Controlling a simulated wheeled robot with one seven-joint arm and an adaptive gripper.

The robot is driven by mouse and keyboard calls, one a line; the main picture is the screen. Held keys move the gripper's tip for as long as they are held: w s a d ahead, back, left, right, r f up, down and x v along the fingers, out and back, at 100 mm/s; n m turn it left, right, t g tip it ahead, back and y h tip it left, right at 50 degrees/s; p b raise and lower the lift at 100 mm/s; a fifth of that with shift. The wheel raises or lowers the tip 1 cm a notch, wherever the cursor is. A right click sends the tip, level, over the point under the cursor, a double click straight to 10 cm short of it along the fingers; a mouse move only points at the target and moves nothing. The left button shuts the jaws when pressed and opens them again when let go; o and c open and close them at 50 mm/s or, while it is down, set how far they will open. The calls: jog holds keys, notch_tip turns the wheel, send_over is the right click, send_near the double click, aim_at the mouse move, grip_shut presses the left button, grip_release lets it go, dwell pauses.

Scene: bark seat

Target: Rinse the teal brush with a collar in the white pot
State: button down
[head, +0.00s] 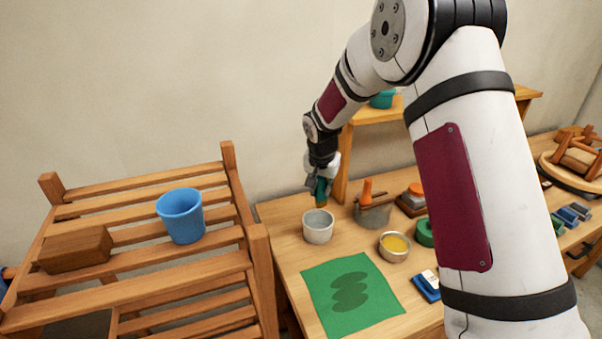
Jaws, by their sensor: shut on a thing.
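The white pot (318,232) stands upright on the wooden bench near its left end. My gripper (321,180) is above the pot, shut on the teal brush (320,191). The brush hangs downward, and its lower end shows just above the pot's rim in the picture. I cannot tell whether the tip is over the opening or behind the pot. The collar is too small to make out. The fingers are partly hidden by my wrist.
A green mat (315,290) with dark ovals lies in front of the pot. A tin of yellow stuff (394,252), an orange-handled tool (368,190) and a blue-and-white block (428,284) are to the right. A slatted rack (150,292) at left bears a blue bucket (181,222) and a brown block (76,250).

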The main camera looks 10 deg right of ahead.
aim_at(318, 196)
jog(key=shift+w+a+r, duration=0.1)
jog(key=shift+w+a, duration=0.05)
jog(key=shift+w, duration=0.15)
jog(key=shift+w+a, duration=0.1)
jog(key=shift+f, duration=3)
jog(key=shift+f+b, duration=0.4)
jog(key=shift+f, duration=0.15)
jog(key=shift+r+p, duration=0.35)
jog(key=shift+r, duration=3.25)
